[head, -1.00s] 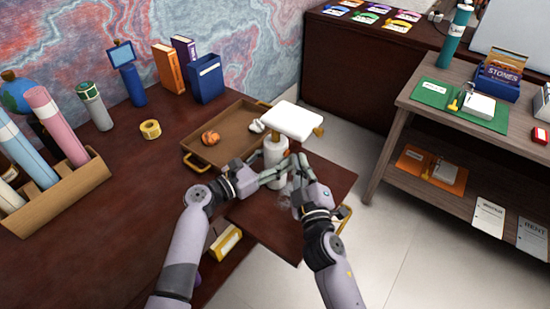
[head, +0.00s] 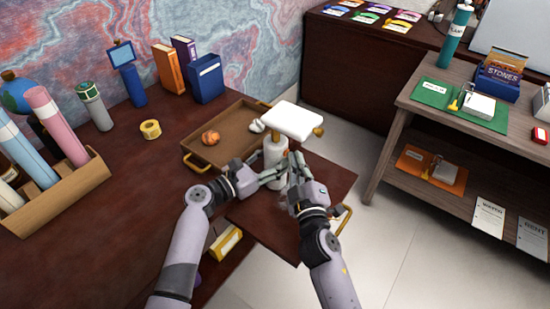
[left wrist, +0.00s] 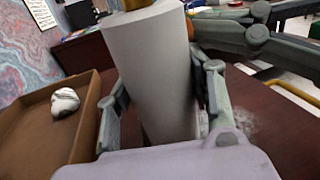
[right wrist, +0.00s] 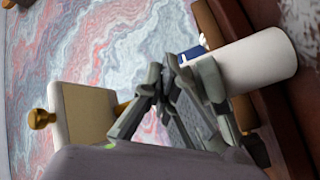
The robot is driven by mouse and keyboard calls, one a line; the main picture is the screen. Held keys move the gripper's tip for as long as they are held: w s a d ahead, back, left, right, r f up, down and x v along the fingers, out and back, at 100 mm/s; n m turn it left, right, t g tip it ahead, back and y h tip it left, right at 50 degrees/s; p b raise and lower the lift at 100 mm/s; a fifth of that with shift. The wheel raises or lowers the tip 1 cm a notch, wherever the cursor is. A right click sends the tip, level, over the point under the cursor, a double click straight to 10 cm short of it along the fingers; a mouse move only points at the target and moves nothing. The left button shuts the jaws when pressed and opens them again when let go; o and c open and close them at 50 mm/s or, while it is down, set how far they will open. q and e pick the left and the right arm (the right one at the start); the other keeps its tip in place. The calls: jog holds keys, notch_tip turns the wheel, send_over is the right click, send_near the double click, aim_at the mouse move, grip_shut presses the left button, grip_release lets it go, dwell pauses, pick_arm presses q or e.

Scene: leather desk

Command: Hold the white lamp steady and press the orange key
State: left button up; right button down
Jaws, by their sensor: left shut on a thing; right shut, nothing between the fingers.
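The white lamp has a flat white head (head: 292,120) and a white cylindrical base (head: 275,152); it stands upright near the desk's front right corner. My left gripper (head: 270,176) is shut around the base, which fills the space between its fingers in the left wrist view (left wrist: 150,70). My right gripper (head: 294,160) is shut and empty, close to the base's right side. The base (right wrist: 258,65) and head (right wrist: 85,122) also show in the right wrist view. A small orange patch (left wrist: 256,34) shows by the right fingers in the left wrist view; I cannot tell if it is the key.
A brown tray (head: 188,155) with an orange-brown object (head: 210,137) and a small white object (head: 256,126) lies behind the lamp. A tape roll (head: 150,129) and books (head: 206,79) stand farther left. A grey shelf (head: 400,120) stands at right, across open floor.

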dwell(0.3)
jog(key=shift+s+d, duration=0.45)
jog(key=shift+d, duration=0.1)
jog(key=s+d, duration=0.3)
jog(key=d, duration=0.2)
jog(key=shift+s, duration=0.3)
dwell(0.4)
pick_arm(q)
jog(key=o, duration=1.6)
pick_arm(e)
jog(key=shift+a, duration=0.1)
